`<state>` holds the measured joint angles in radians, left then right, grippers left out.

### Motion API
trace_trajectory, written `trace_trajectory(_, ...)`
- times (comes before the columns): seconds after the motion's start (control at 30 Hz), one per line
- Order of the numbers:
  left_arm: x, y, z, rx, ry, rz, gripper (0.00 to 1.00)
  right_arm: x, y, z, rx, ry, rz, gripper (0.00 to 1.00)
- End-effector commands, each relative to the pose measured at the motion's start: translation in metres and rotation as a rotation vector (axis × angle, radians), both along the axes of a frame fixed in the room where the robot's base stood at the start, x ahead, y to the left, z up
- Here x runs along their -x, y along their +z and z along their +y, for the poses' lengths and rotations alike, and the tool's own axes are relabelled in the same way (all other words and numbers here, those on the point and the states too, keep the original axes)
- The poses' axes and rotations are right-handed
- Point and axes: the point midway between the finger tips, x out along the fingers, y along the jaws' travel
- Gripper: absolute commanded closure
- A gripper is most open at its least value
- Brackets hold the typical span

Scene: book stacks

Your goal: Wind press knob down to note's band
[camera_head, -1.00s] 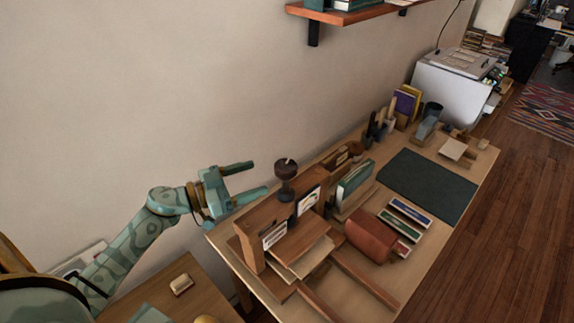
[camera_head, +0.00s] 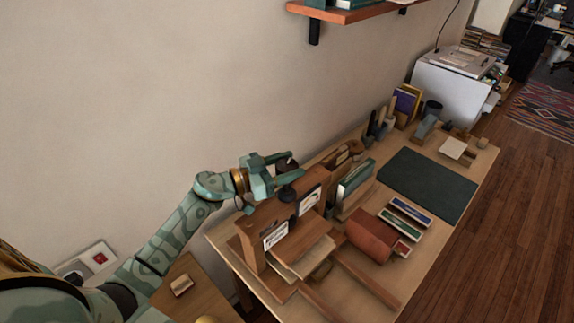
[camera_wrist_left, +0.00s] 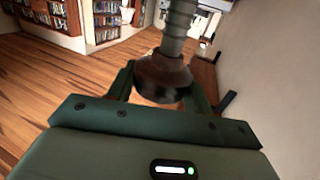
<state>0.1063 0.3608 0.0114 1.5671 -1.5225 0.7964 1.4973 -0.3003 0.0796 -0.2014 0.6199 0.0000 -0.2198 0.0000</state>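The wooden press (camera_head: 255,222) stands at the near left end of the desk. Its dark round knob (camera_head: 292,165) tops a screw and is partly hidden by my left gripper (camera_head: 295,164). In the left wrist view the brown knob (camera_wrist_left: 163,77) sits between the two green fingers (camera_wrist_left: 163,88), with a grey threaded screw (camera_wrist_left: 178,25) beyond it. The fingers are spread on either side of the knob; firm contact does not show. White notes sit on the press front, one at left (camera_head: 275,235) and one at right (camera_head: 309,200); their markings are too small to read. My right gripper is out of view.
A green book (camera_head: 353,183), a brown roll (camera_head: 370,238) and small labelled boxes (camera_head: 403,217) crowd the desk right of the press. A dark mat (camera_head: 428,185) lies clear farther right. The wall rises close behind; a shelf (camera_head: 350,14) hangs above.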

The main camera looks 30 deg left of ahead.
Motion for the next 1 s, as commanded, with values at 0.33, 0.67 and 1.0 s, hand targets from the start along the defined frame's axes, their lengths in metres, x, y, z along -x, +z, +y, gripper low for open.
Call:
trace_trajectory(0.33,0.000,-0.001,0.001,-0.002,-0.028,0.002,0.72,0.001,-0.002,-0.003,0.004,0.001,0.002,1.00)
trace_trajectory(0.67,-0.001,-0.004,0.002,-0.005,-0.224,0.003,0.72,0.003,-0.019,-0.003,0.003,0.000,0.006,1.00)
trace_trajectory(1.0,-0.002,-0.008,0.003,-0.004,-0.542,0.000,0.72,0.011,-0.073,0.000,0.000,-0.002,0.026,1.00)
